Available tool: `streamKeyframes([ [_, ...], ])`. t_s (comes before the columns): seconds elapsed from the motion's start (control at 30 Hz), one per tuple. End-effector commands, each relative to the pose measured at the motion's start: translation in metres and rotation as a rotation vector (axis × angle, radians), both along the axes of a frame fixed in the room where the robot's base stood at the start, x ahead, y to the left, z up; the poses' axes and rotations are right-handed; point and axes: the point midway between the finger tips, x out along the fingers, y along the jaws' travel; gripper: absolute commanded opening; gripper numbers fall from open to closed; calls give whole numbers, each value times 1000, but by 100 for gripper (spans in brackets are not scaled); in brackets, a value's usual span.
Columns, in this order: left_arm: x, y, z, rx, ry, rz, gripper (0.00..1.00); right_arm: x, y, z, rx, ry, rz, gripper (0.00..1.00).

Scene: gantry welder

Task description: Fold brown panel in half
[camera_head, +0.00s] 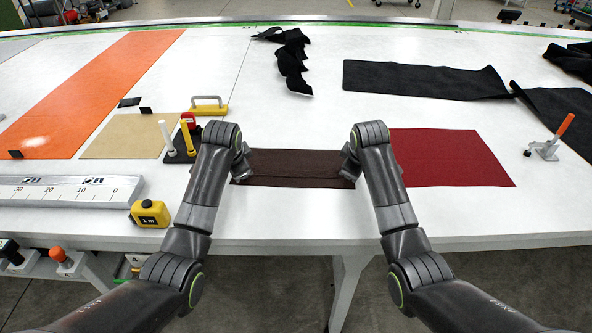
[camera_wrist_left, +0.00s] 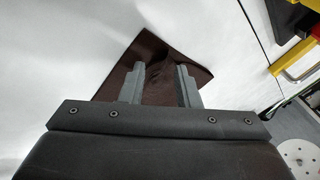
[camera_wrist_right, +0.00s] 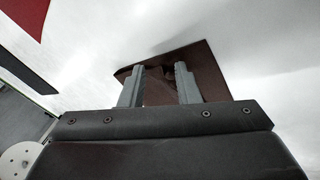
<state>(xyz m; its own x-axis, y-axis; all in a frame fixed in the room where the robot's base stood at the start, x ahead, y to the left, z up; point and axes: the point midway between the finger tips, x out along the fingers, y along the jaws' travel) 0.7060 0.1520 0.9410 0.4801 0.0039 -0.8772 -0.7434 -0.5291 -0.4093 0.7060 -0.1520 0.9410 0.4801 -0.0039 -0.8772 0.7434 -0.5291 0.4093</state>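The brown panel (camera_head: 295,163) lies on the white table between my two grippers, with its long side running left to right. A line runs along it near its front edge, like the edge of an upper layer over a lower one. My left gripper (camera_head: 241,172) is at its left end; in the left wrist view the fingers (camera_wrist_left: 160,82) stand apart with brown cloth (camera_wrist_left: 147,48) showing between and beyond them. My right gripper (camera_head: 348,170) is at its right end, its fingers (camera_wrist_right: 157,82) also apart over the cloth (camera_wrist_right: 207,70).
A red panel (camera_head: 450,158) lies close to the right. A toggle clamp (camera_head: 548,148), black cloth (camera_head: 420,79), a tan panel (camera_head: 125,136), a black stand with posts (camera_head: 182,148), a tape measure (camera_head: 150,214) and a metal ruler (camera_head: 65,190) surround it. The table in front is clear.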

Motion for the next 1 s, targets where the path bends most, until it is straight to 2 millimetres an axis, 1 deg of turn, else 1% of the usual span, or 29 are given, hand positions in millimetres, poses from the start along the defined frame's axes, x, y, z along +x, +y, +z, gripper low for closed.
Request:
streamKeyframes([
  [0.03,0,-1,0,-1,0,-1,36,0,1,0,1,0,1,36],
  [0.07,0,-1,0,-1,0,-1,40,0,1,0,1,0,1,40],
  [0.27,-1,-1,-1,-3,3,-1,40,-1,1,-1,3,3,1,40],
  [0.37,-3,-2,4,-3,2,-2,40,-2,1,5,4,1,2,40],
  [0.57,-14,-2,34,-4,-2,-2,40,-14,2,34,4,-2,2,40],
  [0.9,-48,-2,76,-5,-2,-3,40,-49,2,76,4,-2,2,40],
  [1.0,-56,-2,85,-4,-2,-2,40,-56,2,85,4,-2,2,40],
])
